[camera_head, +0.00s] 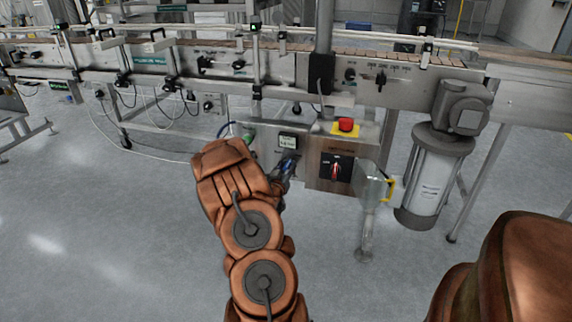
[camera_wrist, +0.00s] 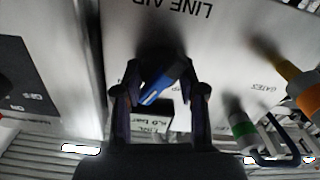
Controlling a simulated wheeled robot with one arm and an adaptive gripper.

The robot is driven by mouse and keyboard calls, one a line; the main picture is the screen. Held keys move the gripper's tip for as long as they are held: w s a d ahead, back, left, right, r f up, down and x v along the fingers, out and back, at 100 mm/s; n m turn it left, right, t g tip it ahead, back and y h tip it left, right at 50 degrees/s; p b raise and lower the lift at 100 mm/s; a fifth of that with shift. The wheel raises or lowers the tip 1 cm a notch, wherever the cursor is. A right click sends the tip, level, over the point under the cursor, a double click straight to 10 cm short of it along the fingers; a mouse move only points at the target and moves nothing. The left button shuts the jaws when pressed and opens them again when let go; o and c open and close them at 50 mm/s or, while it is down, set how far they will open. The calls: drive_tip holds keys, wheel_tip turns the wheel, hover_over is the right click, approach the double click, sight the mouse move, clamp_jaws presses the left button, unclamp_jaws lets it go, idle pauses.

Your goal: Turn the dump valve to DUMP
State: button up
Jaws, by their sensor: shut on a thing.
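A blue valve handle (camera_wrist: 160,84) sits on a pale metal panel (camera_wrist: 215,45) marked "LINE AIR", which reads upside down in the wrist view. The handle lies diagonally, lower left to upper right there. My gripper (camera_wrist: 160,92) has its two dark fingers on either side of the handle and is shut on it. In the head view my gripper (camera_head: 285,173) is at the front of the small cabinet, just below a small display (camera_head: 288,141). My arm covers part of the cabinet there. No DUMP marking is readable.
Right of the panel are a red rotary switch (camera_head: 336,170) on a black plate and a red emergency button (camera_head: 346,125). Green and orange fittings (camera_wrist: 242,128) with hoses are close to my gripper in the wrist view. A conveyor (camera_head: 180,68) runs behind.

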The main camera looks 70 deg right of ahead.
drive_tip(key=n+p, duration=0.1)
drive_tip(key=n, duration=0.1)
drive_tip(key=shift+r+n+p, duration=0.15)
drive_tip(key=shift+n+p, duration=0.15)
drive_tip(key=shift+n, duration=0.1)
drive_tip(key=n+p, duration=0.1)
drive_tip(key=n, duration=0.3)
drive_tip(key=shift+p, duration=0.4)
drive_tip(key=n, duration=0.4)
drive_tip(key=shift+p, duration=0.3)
drive_tip(key=shift+n, duration=1.6)
drive_tip(key=o, duration=1.1)
drive_tip(key=shift+o, duration=0.2)
drive_tip(key=s+a, duration=0.1)
drive_tip(key=a, duration=1.1)
drive_tip(key=shift+s, duration=0.15)
